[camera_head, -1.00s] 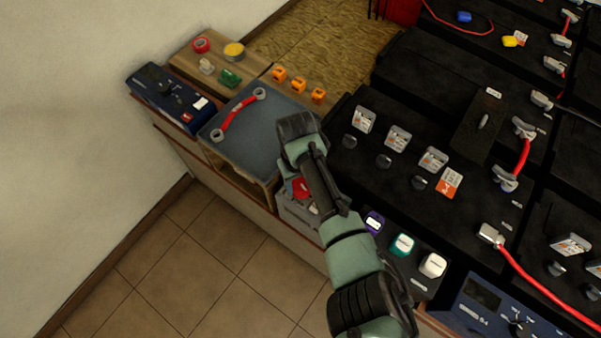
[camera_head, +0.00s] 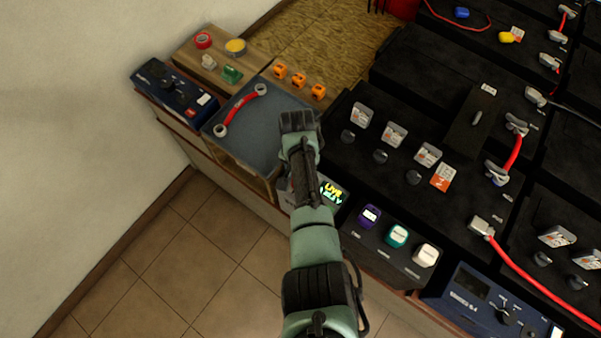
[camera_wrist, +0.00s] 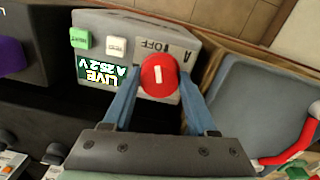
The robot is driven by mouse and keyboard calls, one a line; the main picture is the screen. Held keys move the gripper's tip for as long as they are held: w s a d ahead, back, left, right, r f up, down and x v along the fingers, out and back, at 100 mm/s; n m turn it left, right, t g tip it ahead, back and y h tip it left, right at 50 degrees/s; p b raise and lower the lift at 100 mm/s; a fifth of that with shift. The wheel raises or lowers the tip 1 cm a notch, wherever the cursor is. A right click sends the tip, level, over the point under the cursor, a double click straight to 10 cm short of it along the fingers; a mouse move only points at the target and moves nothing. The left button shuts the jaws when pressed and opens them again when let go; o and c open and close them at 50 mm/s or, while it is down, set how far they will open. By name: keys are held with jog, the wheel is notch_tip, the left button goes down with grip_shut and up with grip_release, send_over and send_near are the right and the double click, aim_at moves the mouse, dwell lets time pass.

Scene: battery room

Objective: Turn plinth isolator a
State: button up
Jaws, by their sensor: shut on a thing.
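Plinth isolator a is a grey box (camera_wrist: 185,28) with a round red knob (camera_wrist: 158,72) bearing a short white bar, upright in the wrist view. Beside the knob is the label "OFF" and a letter A. Its lit display (camera_wrist: 97,72) reads "LIVE A 25.2 V", and also shows in the head view (camera_head: 332,192). My gripper (camera_wrist: 158,88) is shut on the red knob, with one blue finger on each side. In the head view my arm hides the knob and the fingers.
Black battery cases (camera_head: 440,115) lie behind. A blue-grey mat (camera_head: 262,120) with a red cable link (camera_head: 240,108) is left. Floor (camera_head: 190,250) in front is clear.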

jog(key=shift+w+m, duration=0.15)
jog(key=shift+m, duration=1.85)
jog(key=shift+d+r, duration=0.1)
jog(key=o, duration=1.4)
jog(key=shift+c, duration=0.2)
notch_tip(320, 180, up, 13)
jog(key=p, duration=0.2)
jog(key=shift+p, duration=0.4)
jog(key=shift+w, duration=0.15)
